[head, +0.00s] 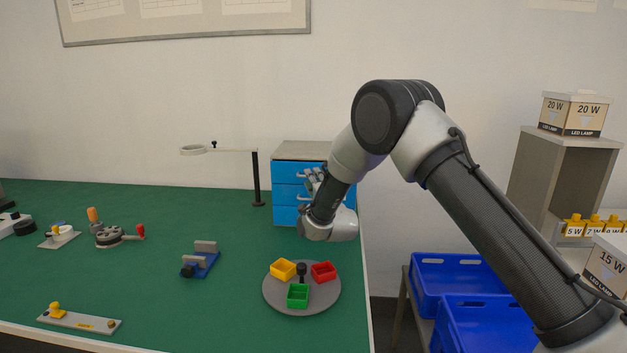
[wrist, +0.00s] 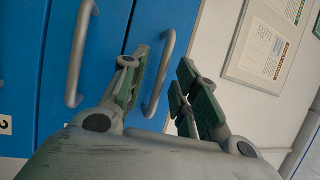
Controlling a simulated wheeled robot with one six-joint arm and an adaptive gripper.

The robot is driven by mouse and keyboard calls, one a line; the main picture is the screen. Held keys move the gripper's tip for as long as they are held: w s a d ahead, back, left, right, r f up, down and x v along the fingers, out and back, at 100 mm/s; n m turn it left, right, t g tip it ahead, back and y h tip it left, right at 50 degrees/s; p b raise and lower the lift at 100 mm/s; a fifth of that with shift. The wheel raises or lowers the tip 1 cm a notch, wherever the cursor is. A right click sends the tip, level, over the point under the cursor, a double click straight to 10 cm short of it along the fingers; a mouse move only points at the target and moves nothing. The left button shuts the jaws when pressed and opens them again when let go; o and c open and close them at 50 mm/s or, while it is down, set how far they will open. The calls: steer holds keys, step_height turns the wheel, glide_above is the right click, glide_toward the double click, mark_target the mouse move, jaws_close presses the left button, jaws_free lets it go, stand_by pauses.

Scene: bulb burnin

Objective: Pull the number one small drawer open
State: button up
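The blue drawer cabinet (head: 287,190) stands at the back right of the green table, with its drawers stacked and grey handles on their fronts. My gripper (head: 316,178) is in front of its upper drawers. In the wrist view my gripper (wrist: 158,92) is open, its two fingers on either side of a grey bar handle (wrist: 167,55). I cannot tell if they touch it. A second handle (wrist: 80,55) is on the neighbouring blue front to the left. A label "2" (wrist: 5,125) shows at the left edge. No label "1" is readable. The drawers look shut.
A magnifier stand (head: 256,180) is left of the cabinet. A round grey tray (head: 272,299) with yellow, red and green bins is in front. Blue crates (head: 450,275) and a shelf are to the right. The table's left part holds several small fixtures.

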steer(key=shift+w+a, duration=0.1)
steer(key=shift+w, duration=0.15)
steer(key=shift+r, duration=0.1)
steer(key=shift+c, duration=0.5)
jaws_close()
steer(key=shift+s, duration=0.15)
steer(key=s, duration=1.6)
steer(key=shift+a, duration=0.25)
